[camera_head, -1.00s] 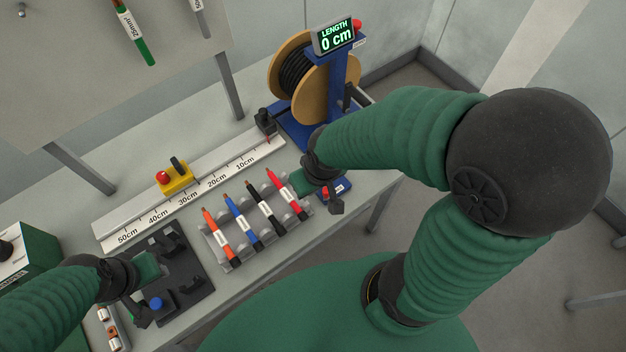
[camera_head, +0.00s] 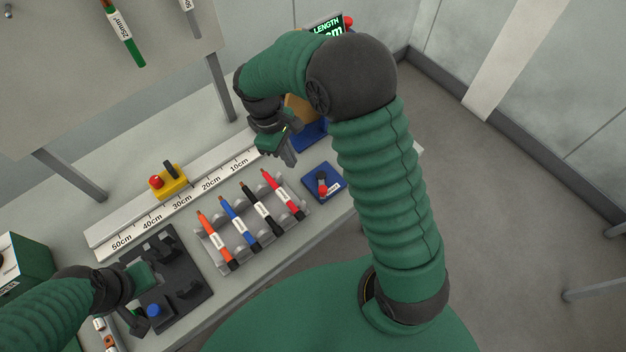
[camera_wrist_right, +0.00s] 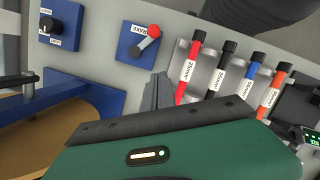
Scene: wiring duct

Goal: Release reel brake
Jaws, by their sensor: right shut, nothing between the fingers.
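The brake lever (camera_head: 323,188) is a short grey bar with a red knob on a blue plate (camera_head: 334,173), right of the cable rack. In the right wrist view the lever (camera_wrist_right: 145,42) lies slanted on its plate beside a BRAKE label. The reel (camera_head: 301,109) is mostly hidden behind my right arm; its tan flange (camera_wrist_right: 40,145) also shows in the right wrist view. My right gripper (camera_head: 286,160) is shut and empty, above the bench left of the brake plate and apart from the lever. My left gripper (camera_head: 140,305) is by the black fixture; its jaw opening is unclear.
A rack (camera_head: 252,226) holds several coloured cables near the front edge. Behind it lies a ruler rail (camera_head: 133,227) with a yellow slider (camera_head: 168,182). The length display (camera_head: 326,26) is partly covered by my arm. A black knob panel (camera_wrist_right: 57,25) shows in the right wrist view.

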